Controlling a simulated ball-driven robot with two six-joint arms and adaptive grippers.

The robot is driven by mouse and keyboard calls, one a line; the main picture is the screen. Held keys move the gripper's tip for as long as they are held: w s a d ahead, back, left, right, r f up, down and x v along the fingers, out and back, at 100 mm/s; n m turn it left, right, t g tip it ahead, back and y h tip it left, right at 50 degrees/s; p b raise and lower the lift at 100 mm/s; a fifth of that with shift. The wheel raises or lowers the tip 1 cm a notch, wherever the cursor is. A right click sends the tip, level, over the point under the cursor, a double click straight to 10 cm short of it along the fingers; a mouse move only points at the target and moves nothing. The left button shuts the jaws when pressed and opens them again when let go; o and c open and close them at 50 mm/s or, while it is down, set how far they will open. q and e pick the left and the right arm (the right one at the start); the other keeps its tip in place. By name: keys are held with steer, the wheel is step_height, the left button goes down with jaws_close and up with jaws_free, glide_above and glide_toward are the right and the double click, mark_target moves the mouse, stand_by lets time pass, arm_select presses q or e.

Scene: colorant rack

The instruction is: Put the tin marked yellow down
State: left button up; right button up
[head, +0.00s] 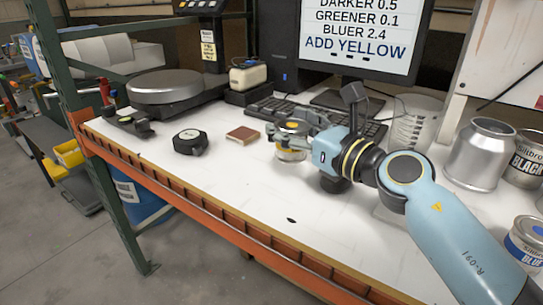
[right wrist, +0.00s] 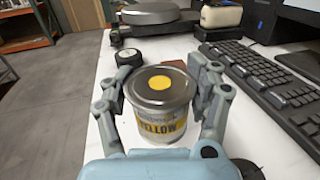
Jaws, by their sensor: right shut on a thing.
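The tin marked yellow (right wrist: 160,108) is a small metal can with a grey lid, a yellow dot on top and a yellow label band. In the right wrist view it stands upright between the two fingers of my right gripper (right wrist: 163,100), which is shut on it. In the head view the right gripper (head: 292,133) reaches in from the right, and the tin (head: 290,154) shows partly below its fingers, over the white bench top. I cannot tell whether its base touches the bench. My left gripper is not in view.
A black tape measure (head: 190,142) and a brown square block (head: 242,135) lie left of the tin. A round scale (head: 165,88) stands at the back left, a keyboard (head: 268,108) behind. The front bench is mostly clear.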

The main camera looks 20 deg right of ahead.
steer(key=shift+w+a+f+b, duration=0.3)
steer(key=shift+w+a+f, duration=0.7)
steer(key=shift+a, duration=0.15)
step_height(320, 180, down, 4)
steer(key=shift+r+b, duration=0.15)
steer(key=shift+b, duration=0.9)
steer(key=shift+f, duration=0.2)
steer(key=o, duration=0.9)
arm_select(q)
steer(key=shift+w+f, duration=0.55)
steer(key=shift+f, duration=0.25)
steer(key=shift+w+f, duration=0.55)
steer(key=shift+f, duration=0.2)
arm_select(e)
steer(key=o, duration=0.4)
